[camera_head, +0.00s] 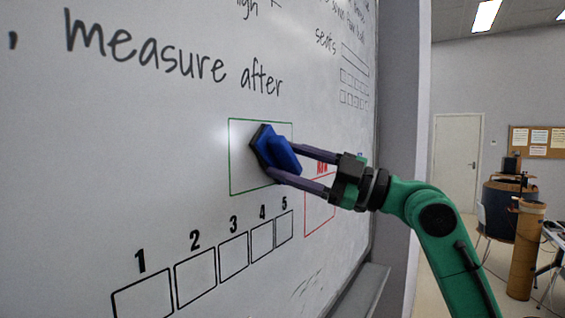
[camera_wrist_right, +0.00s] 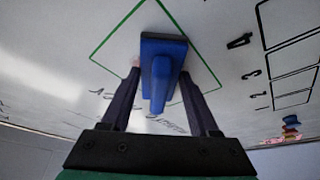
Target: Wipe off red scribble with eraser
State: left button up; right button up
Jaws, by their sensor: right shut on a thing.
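My right gripper (camera_head: 284,162) is shut on a blue eraser (camera_head: 283,153) with a dark pad. The eraser is at the whiteboard (camera_head: 130,200), inside a green outlined box (camera_head: 230,160); I cannot tell whether its pad touches the board. In the right wrist view the eraser (camera_wrist_right: 160,75) sits between the two fingers (camera_wrist_right: 160,85), over the green outline (camera_wrist_right: 108,40). No red scribble shows inside the visible part of the green box. The area behind the eraser is hidden. My left gripper is not in view.
A red outlined box (camera_head: 307,215) lies right of the green box, partly behind my right gripper. Numbered black boxes (camera_head: 233,257) run below. Black handwriting (camera_head: 170,55) is above. A ledge (camera_head: 362,290) runs along the board's bottom. A door (camera_head: 456,160) and furniture stand far right.

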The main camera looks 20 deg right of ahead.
aim_at(269, 160)
jog(key=w+d, duration=0.2)
jog(key=shift+w+d+f, duration=0.15)
jog(key=shift+d, duration=0.15)
jog(key=shift+s+a+b, duration=0.6)
jog(key=shift+s+a, duration=0.05)
jog(key=shift+a, duration=0.1)
jog(key=shift+s+a+r+b, duration=0.1)
jog(key=shift+s+a+b, duration=0.15)
jog(key=shift+s+a, duration=0.6)
jog(key=shift+s+a+r+b, duration=0.1)
jog(key=shift+s+a+b, duration=0.15)
jog(key=shift+s+a, duration=0.55)
jog(key=shift+w+a, duration=0.15)
jog(key=shift+w, duration=0.05)
